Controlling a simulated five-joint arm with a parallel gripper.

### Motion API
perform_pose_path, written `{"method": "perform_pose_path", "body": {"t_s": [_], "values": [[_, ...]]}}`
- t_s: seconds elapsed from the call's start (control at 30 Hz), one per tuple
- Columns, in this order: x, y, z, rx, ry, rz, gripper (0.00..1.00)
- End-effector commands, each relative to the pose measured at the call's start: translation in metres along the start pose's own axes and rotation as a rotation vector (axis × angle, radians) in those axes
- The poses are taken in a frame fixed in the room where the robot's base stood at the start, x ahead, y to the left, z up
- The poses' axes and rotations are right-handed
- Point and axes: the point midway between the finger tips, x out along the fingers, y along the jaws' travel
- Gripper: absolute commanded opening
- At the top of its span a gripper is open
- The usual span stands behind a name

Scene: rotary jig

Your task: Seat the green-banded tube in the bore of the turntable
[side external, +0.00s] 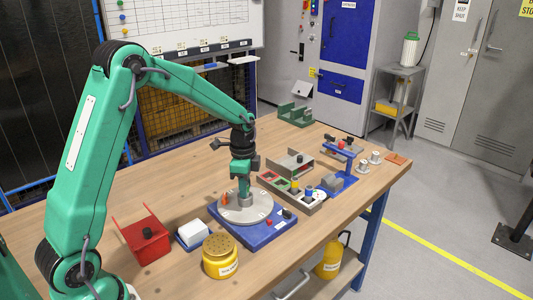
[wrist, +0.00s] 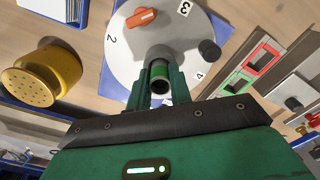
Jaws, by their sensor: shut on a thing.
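The green-banded tube (wrist: 160,70) sits between the fingers of my gripper (wrist: 161,88), which is shut on it. Its open dark end and green band face the wrist camera. In the side external view my gripper (side external: 243,178) points down over the turntable (side external: 235,214), a pale grey disc on a blue base (side external: 262,236). The tube stands about upright above the disc's middle. The disc (wrist: 120,65) shows numbers 2, 3 and 4.
An orange knob (wrist: 141,18) and a black knob (wrist: 209,49) stand close by the tube. A yellow canister (side external: 220,257), white block (side external: 193,234) and red holder (side external: 148,240) are left of the base. A compartment tray (side external: 292,194) is at right.

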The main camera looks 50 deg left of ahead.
Motion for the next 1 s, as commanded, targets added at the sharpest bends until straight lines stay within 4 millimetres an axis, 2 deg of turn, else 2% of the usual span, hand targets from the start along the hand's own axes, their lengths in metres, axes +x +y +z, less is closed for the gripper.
{"method": "perform_pose_path", "body": {"t_s": [0.03, 0.13, 0.47, 0.63, 0.77, 1.0], "values": [[0.001, 0.0, 0.0, 0.0, 0.0, 0.0, 0.24], [0.001, 0.0, 0.0, 0.0, 0.0, 0.0, 0.42], [0.0, 0.0, 0.0, 0.0, 0.0, 0.0, 0.42], [-0.007, 0.0, 0.0, 0.0, 0.0, 0.0, 0.42], [-0.02, -0.001, 0.0, 0.0, 0.001, -0.003, 0.42], [-0.055, -0.001, 0.0, 0.0, 0.002, -0.004, 0.42]]}}
